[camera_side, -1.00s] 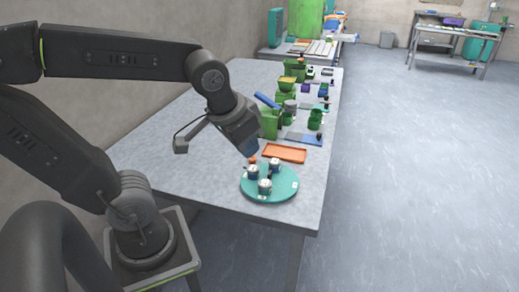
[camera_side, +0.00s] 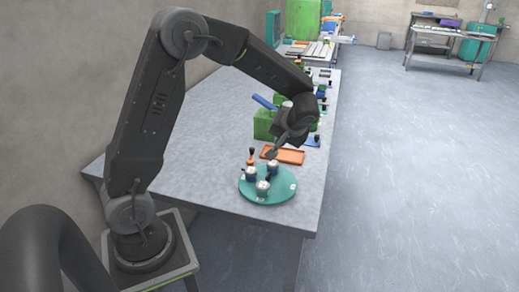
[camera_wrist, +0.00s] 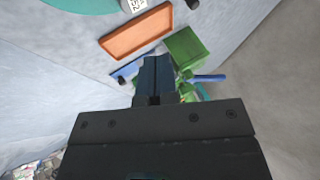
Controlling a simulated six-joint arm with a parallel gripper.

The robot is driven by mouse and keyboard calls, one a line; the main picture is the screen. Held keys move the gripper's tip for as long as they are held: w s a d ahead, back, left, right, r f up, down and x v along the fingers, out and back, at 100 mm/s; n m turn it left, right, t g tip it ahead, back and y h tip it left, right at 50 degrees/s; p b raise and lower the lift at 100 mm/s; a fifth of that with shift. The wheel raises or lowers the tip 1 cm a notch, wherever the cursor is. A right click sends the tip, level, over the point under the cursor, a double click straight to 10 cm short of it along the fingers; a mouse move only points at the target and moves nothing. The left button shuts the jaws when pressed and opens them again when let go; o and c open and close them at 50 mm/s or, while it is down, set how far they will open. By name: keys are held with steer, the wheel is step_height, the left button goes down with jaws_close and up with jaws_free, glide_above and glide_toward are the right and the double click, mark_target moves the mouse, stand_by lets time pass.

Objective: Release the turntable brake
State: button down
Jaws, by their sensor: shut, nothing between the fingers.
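The turntable is a teal disc (camera_side: 280,198) on the near end of the table, with several small white-topped containers (camera_side: 263,187) standing on it. Its edge also shows at the top left of the wrist view (camera_wrist: 75,4). A small dark post with an orange part (camera_side: 251,158) stands at the disc's far left edge; I cannot tell whether it is the brake. My gripper (camera_side: 272,153) is shut and empty, above the table near the orange tray, beyond the disc. In the wrist view its closed fingers (camera_wrist: 155,72) point toward the tray and a green box.
An orange tray (camera_side: 291,156) lies just beyond the disc. A green box (camera_side: 264,124) with a blue bar (camera_side: 263,101) stands behind it. Several small items line the table's right side. The table's left part is clear.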

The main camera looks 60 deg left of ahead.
mark_target(251, 156)
steer(key=shift+w+a+f, duration=0.15)
steer(key=x, duration=0.9)
steer(key=shift+a+f, duration=0.1)
steer(key=shift+f, duration=0.15)
steer(key=s+a, duration=0.1)
steer(key=a, duration=0.1)
steer(key=shift+s+a+f, duration=0.15)
steer(key=shift+s+a, duration=0.55)
steer(key=shift+a, duration=0.05)
